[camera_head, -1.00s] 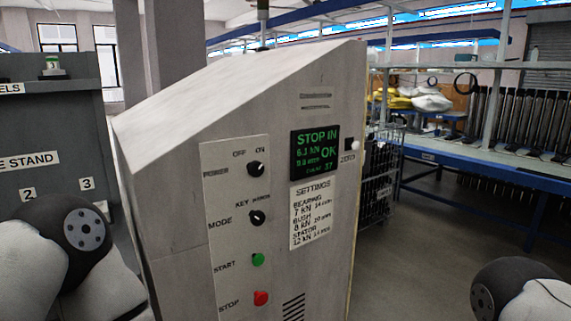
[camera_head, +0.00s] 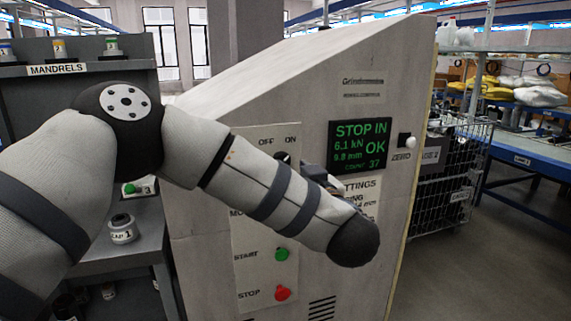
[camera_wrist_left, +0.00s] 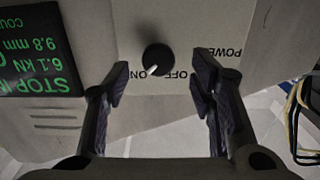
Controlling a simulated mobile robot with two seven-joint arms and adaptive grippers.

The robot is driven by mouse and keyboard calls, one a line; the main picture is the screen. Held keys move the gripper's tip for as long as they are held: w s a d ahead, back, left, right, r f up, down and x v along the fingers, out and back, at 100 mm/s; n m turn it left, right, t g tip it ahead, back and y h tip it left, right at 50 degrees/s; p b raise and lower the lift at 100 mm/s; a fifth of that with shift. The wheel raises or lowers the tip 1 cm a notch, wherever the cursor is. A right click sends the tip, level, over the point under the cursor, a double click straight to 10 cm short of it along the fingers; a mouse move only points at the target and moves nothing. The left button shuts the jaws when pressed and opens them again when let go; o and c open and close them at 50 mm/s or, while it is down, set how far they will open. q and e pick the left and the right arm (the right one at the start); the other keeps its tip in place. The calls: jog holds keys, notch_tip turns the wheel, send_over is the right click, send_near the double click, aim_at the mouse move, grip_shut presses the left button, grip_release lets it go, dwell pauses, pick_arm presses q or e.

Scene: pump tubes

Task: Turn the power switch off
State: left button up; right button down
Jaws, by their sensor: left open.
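The power switch is a round black knob on the machine's front panel, beneath the OFF and ON labels. In the head view the power knob (camera_head: 283,157) is partly covered by my left arm. In the left wrist view, upside down, the knob (camera_wrist_left: 157,59) shows whole, its white mark leaning to the ON side. My left gripper (camera_wrist_left: 159,88) is open and empty, with one finger on each side of the knob's line and apart from it. In the head view my forearm hides most of this gripper. My right gripper is not in view.
The green START button (camera_head: 281,254) and red STOP button (camera_head: 283,293) sit below on the panel. A green-text display (camera_head: 360,147) and the ZERO button (camera_head: 408,141) are to the right. A mandrel shelf (camera_head: 95,72) stands left; a wire cart (camera_head: 455,175) stands right.

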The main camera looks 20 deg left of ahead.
aim_at(280, 159)
pick_arm(q)
jog(key=shift+x, duration=2)
jog(key=shift+d, duration=0.1)
jog(key=c, duration=1.1)
